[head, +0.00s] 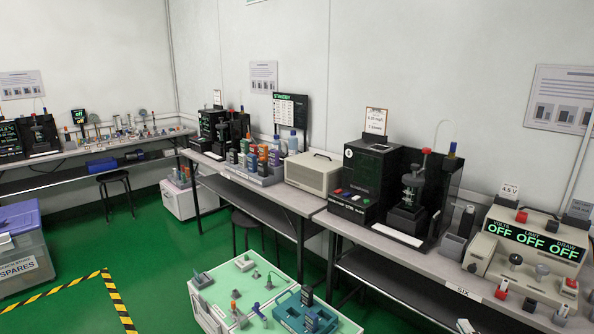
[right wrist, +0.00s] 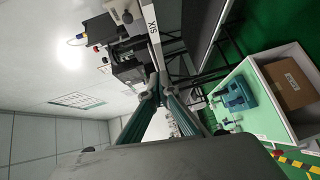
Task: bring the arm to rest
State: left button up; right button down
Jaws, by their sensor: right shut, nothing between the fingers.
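My right gripper (right wrist: 160,88) shows in the right wrist view, its two long fingers meeting at the tips, shut and empty. It points toward the bench edge marked SIX, apart from the things there. In the head view only a small pale tip at the bottom edge, in front of the bench (head: 462,292), seems to be part of it. The rest of my right arm is out of that view. My left gripper is in neither view.
A low pale cart with a green top (head: 215,285) holds a teal tray (head: 284,318) and small parts. The bench carries a black test rig (head: 368,170), a beige meter unit (head: 535,240) and several handheld testers. Green floor lies open at left, beside a striped line (head: 120,305).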

jog(key=s+a+f+m+g+h, duration=0.1)
jog(key=s+a+m+g, duration=0.25)
jog(key=s, duration=0.55)
jog(key=s+a+f+m+g+h, duration=0.1)
jog(key=s+a+f+m+g, duration=0.2)
jog(key=s, duration=0.7)
jog(key=s+a+m+g, duration=0.2)
jog(key=s+a+g, duration=0.25)
jog(key=s, duration=0.45)
pick_arm(q)
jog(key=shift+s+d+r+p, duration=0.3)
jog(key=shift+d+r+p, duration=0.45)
jog(key=shift+p, duration=0.7)
pick_arm(e)
jog(key=w+a+f+m+t+y, duration=0.1)
jog(key=a+f+t+y, duration=0.1)
jog(key=a, duration=0.6)
jog(key=w+a+f+m+t+y, duration=0.1)
jog(key=a+f+m+t+y, duration=0.1)
jog(key=a+f+y, duration=0.2)
jog(key=shift+a+f+t+y, duration=0.3)
jog(key=shift+a+f+t, duration=0.1)
jog(key=shift+a+f, duration=1.5)
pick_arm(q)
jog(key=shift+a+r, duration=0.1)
pick_arm(e)
jog(key=shift+a+r, duration=0.1)
